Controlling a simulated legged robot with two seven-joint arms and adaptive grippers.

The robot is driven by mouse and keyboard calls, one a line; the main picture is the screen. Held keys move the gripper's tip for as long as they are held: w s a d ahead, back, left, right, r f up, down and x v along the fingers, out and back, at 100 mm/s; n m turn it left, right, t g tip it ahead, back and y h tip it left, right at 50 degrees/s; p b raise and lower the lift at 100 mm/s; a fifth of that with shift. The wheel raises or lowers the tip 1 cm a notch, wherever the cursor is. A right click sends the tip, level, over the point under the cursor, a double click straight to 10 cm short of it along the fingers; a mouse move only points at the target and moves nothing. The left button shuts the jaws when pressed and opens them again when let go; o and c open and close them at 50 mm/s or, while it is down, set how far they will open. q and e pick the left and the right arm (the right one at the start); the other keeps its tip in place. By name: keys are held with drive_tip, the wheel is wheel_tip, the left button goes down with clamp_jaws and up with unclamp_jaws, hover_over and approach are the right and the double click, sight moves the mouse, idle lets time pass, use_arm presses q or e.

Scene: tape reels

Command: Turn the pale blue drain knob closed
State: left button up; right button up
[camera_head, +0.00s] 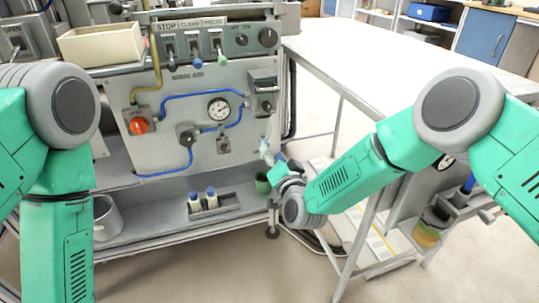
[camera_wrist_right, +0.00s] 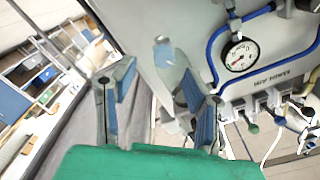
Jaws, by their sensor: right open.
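The pale blue drain knob (camera_head: 266,150) is on the lower right of the grey machine panel, partly hidden by my right gripper (camera_head: 277,161). In the right wrist view the drain knob (camera_wrist_right: 163,49) shows ahead, between the lines of the two blue-padded fingers. The fingers of the right gripper (camera_wrist_right: 158,70) stand well apart, with nothing clearly held between them. I cannot tell whether a finger touches the knob. My left arm comes down at the left of the head view, and its gripper is out of the picture.
A green cup (camera_head: 262,183) sits below the knob. A pressure gauge (camera_head: 219,109), blue pipes and an orange knob (camera_head: 138,126) are on the panel. A white-topped table (camera_head: 420,60) stands right of the machine, its legs near my right arm.

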drive_tip(key=x, duration=0.1)
drive_tip(key=b+x, duration=0.1)
drive_tip(key=x, duration=0.1)
drive_tip(key=shift+a, duration=0.3)
drive_tip(key=shift+d, duration=0.2)
drive_tip(key=shift+c, duration=0.5)
clamp_jaws()
drive_tip(key=shift+s+a, duration=0.1)
